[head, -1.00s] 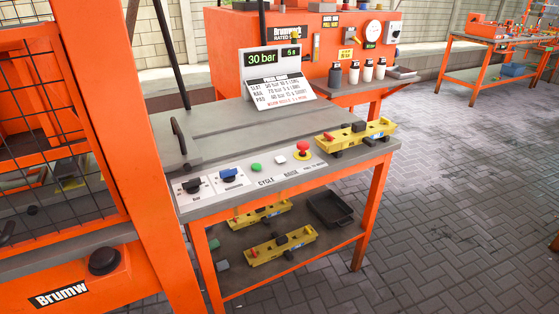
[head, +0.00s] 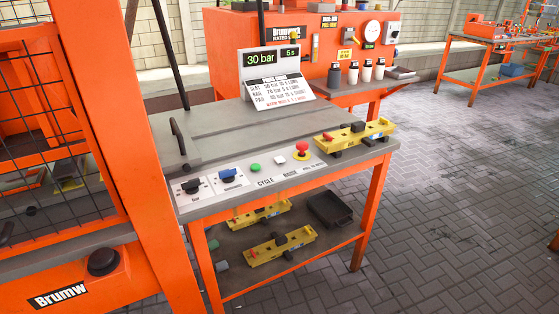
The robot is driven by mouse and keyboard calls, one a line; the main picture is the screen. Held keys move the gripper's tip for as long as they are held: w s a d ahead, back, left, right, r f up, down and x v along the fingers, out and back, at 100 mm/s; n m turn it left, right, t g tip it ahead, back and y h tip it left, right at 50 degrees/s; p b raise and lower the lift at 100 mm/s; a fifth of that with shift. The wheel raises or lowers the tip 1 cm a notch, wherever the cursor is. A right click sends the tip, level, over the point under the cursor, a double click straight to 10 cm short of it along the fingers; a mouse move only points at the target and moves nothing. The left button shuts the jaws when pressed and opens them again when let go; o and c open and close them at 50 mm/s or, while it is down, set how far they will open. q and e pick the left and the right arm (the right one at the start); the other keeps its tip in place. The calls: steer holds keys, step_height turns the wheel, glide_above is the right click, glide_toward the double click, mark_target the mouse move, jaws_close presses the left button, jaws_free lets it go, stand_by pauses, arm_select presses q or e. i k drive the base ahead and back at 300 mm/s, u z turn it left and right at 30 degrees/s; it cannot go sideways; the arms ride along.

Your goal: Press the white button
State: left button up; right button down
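The white button (head: 280,159) sits on the sloped front panel of the grey control desk (head: 222,140) in the head view. It lies between the green button (head: 255,168) on its left and the red mushroom button (head: 302,149) on its right. Nothing covers it. A black knob (head: 192,187) and a blue knob (head: 228,175) are farther left on the same panel. Neither of my grippers shows in the head view.
A yellow tool (head: 355,138) lies on the desk's right end. More yellow tools and a black tray (head: 331,209) are on the lower shelf. A display (head: 272,59) reads 30 bar and 5 s. An orange caged frame (head: 140,150) stands left. The paved floor at right is clear.

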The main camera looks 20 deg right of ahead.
mark_target(281, 160)
steer(key=k, duration=0.5)
steer(key=z, duration=1.15)
steer(key=i, duration=0.85)
steer(key=u, duration=1.75)
